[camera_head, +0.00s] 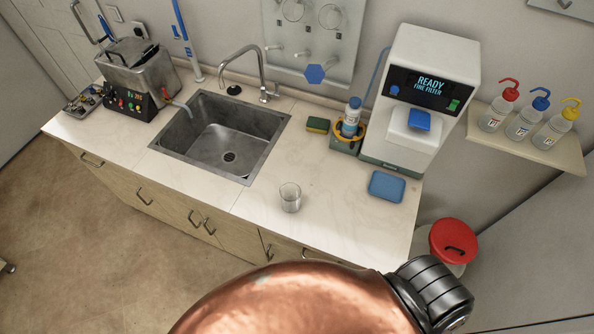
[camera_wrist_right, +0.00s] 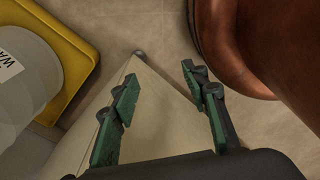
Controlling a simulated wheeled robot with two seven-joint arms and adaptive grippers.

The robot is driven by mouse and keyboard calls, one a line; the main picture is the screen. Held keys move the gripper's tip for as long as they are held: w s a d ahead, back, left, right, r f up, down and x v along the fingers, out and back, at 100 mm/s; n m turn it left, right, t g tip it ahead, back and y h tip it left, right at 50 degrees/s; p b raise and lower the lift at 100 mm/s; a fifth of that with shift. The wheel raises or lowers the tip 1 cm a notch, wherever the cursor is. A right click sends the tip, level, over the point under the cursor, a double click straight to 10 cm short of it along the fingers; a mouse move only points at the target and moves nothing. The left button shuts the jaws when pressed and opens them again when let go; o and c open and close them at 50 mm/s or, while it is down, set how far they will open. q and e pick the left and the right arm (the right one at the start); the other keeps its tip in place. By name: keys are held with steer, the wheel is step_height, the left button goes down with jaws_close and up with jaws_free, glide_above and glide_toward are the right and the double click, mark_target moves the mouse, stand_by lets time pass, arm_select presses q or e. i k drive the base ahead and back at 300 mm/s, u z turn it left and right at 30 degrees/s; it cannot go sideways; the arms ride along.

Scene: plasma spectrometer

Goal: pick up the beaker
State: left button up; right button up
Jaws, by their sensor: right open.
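A clear glass beaker (camera_head: 290,197) stands upright and looks empty on the white counter (camera_head: 335,224), right of the sink and near the front edge. My right gripper (camera_wrist_right: 160,80) shows in the right wrist view with its two green-padded fingers apart and nothing between them. It points down towards the floor, and the beaker is not in that view. Neither gripper shows in the head view.
The steel sink (camera_head: 262,150) lies left of the beaker. A red-lidded bin (camera_head: 453,242) stands beyond the counter's right end. The counter around the beaker is clear.

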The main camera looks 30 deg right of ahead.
mark_target(291, 193)
steer(key=z, duration=1.6)
steer(key=k, duration=0.85)
steer(key=u, duration=0.45)
